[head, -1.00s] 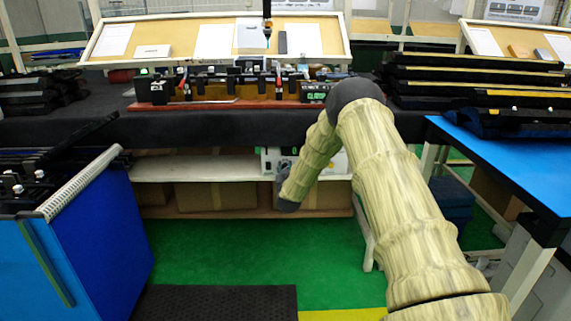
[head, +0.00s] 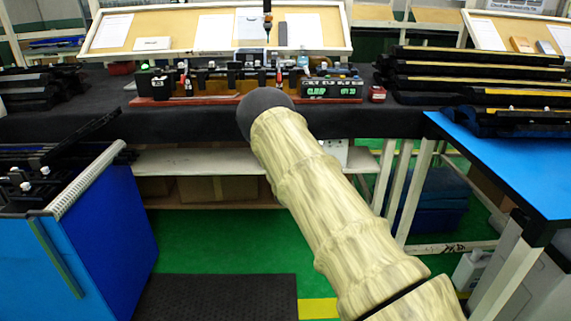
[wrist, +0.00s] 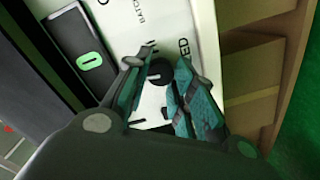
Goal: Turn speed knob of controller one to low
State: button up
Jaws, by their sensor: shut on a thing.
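In the wrist view, a white controller panel (wrist: 208,22) fills the upper middle, tilted in the picture. It carries a dark display with a green 0 (wrist: 85,59) and partly covered lettering ending in "ED". A black round knob (wrist: 160,70) sits between the teal fingertips of my gripper (wrist: 157,68), which is shut on it. The fingers hide the knob's sides, and its setting cannot be read. In the head view, part of a pale box (head: 335,152) shows under the bench; my arm hides my gripper and the knob there.
In the head view, a dark bench (head: 190,122) holds a fixture and a green-lit display (head: 331,89). A blue cabinet (head: 100,230) stands left and a blue-topped table (head: 500,150) right.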

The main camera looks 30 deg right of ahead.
jog(key=shift+n, duration=0.8)
jog(key=o, duration=1.1)
jog(key=shift+a, duration=0.1)
jog(key=shift+c, duration=0.2)
jog(key=v, duration=1.2)
jog(key=shift+f, duration=0.1)
